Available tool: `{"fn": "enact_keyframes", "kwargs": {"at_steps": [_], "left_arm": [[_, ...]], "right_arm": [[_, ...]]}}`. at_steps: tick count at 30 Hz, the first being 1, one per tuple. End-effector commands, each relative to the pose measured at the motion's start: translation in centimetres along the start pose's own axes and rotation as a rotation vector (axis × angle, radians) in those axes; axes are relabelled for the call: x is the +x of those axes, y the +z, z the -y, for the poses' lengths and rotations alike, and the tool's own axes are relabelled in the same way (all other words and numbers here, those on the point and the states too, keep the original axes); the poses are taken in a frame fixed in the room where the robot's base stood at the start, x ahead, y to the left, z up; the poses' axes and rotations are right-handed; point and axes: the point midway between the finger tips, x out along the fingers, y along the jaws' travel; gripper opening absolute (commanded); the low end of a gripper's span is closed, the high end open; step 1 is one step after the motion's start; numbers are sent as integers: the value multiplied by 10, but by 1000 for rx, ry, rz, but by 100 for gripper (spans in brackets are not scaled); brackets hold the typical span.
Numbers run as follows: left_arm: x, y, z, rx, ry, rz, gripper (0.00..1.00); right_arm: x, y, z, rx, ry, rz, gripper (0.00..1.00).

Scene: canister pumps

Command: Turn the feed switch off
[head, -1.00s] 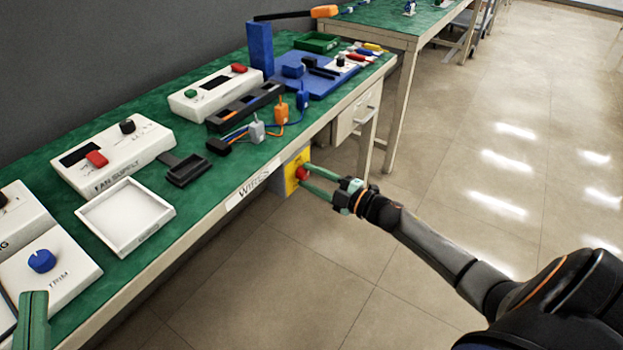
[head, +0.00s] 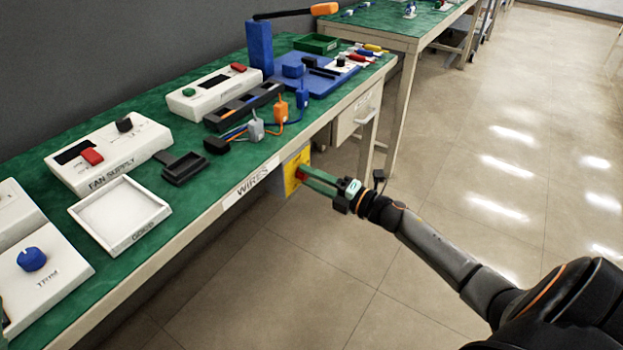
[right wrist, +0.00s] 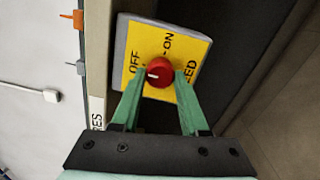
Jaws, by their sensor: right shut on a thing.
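The feed switch is a red round knob (right wrist: 160,73) on a yellow plate (right wrist: 195,47) marked OFF, ON and FEED. In the right wrist view its white mark points left, to the side where OFF is printed. In the head view the yellow plate (head: 291,181) is on the bench's front, below the top edge. My right gripper (right wrist: 160,80) is shut on the knob, one green finger on each side; it also shows in the head view (head: 304,174), where the fingers mostly cover the knob.
The green bench top (head: 215,180) carries a fan supply box (head: 108,155), a white tray (head: 119,214), a trim box (head: 62,272) and plugs with wires. A drawer (head: 357,118) is beyond the switch. The floor on the right is clear.

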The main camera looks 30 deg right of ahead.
Motion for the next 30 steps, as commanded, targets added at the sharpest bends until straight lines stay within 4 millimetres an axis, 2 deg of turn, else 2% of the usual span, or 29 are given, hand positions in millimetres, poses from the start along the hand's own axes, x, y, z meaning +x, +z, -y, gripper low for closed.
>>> {"fn": "enact_keyframes", "kwargs": {"at_steps": [13, 14, 15, 21, 30], "left_arm": [[0, 0, 0, -2, 0, 1, 0], [0, 0, 0, -2, 0, 1, 0], [0, 0, 0, -2, 0, 1, 0], [0, 0, 0, -2, 0, 1, 0], [0, 0, 0, -2, 0, 1, 0]], "right_arm": [[0, 1, -1, -13, 1, 1, 0], [0, 1, -1, -13, 1, 1, 47], [0, 1, -1, -12, 1, 1, 52], [0, 0, -1, -10, 1, 0, 74], [-2, 0, 0, -9, 0, 0, 74]]}}
